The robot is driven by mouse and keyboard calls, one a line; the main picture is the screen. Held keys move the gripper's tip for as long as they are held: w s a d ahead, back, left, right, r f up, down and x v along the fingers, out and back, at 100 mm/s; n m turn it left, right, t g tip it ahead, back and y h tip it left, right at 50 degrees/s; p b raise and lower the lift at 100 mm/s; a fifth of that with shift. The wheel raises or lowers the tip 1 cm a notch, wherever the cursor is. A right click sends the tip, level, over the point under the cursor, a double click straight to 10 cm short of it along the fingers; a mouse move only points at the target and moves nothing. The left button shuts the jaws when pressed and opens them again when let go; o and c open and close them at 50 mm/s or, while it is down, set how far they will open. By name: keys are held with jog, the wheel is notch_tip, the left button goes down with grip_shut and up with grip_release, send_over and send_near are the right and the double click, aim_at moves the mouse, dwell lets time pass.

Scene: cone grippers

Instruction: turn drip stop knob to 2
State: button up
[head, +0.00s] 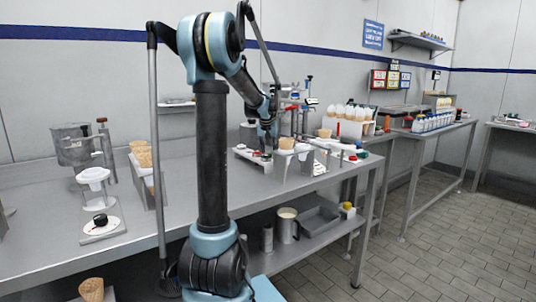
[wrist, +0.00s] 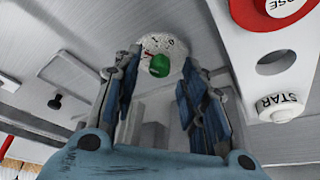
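In the wrist view a round green knob (wrist: 159,66) sits on a white dial (wrist: 150,45) with small dark marks that look like a 1 and a 0. A thin red mark shows at the knob's upper left; I cannot tell the exact setting. No label naming the knob is readable. My gripper (wrist: 160,74) is open, with one finger left and one right of the knob as seen in the wrist view. The knob shows between the fingertips; I cannot tell whether they touch it. In the head view the gripper is mostly hidden among the equipment at the bench's far side.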

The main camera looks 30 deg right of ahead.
jog(key=shift+w+d+f, duration=0.1)
jog(key=shift+w+f, duration=0.05)
jog(key=shift+f, duration=0.3)
grip_shut()
jog(key=shift+m, duration=0.8)
jog(key=shift+h, duration=0.3)
grip_release()
